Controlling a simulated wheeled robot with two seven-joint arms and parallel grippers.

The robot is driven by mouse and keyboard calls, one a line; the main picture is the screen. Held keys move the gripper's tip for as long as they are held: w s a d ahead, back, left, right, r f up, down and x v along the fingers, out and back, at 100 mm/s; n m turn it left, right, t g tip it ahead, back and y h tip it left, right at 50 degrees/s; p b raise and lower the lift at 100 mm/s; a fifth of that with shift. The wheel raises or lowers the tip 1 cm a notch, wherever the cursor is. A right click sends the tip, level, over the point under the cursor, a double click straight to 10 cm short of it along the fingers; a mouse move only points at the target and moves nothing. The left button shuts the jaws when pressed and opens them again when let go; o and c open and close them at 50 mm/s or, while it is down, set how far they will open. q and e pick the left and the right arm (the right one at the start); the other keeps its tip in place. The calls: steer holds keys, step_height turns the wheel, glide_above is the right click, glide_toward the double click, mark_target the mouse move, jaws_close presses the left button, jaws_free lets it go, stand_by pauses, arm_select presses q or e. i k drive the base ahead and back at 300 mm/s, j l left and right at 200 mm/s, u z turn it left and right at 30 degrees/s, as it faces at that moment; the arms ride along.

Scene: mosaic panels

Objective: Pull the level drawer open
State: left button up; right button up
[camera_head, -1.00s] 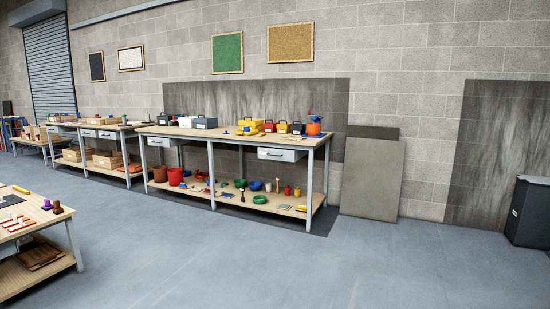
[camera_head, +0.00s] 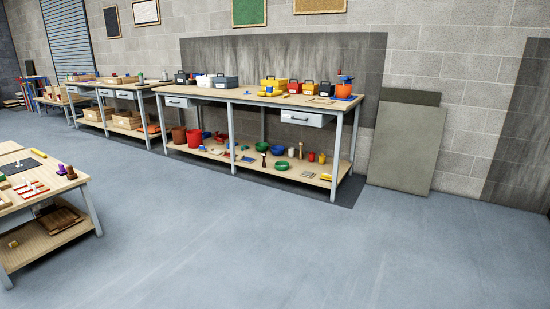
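Several grey drawers show under the bench tops, all seemingly shut. On the middle workbench (camera_head: 250,91), one drawer (camera_head: 307,118) hangs under the right end and another drawer (camera_head: 176,102) under the left end. The far left bench has more small drawers (camera_head: 125,95). I cannot tell from here which one is the level drawer; any labels are too small to read. Neither of my grippers is in view.
Toolboxes (camera_head: 225,82) and an orange pot (camera_head: 347,87) stand on the middle bench. Buckets and bowls fill its lower shelf (camera_head: 255,168). A nearer table (camera_head: 62,184) stands at left. Panels (camera_head: 403,148) lean on the wall. Open floor (camera_head: 270,240) lies in front.

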mark_target(296, 117)
steer(key=i, duration=4)
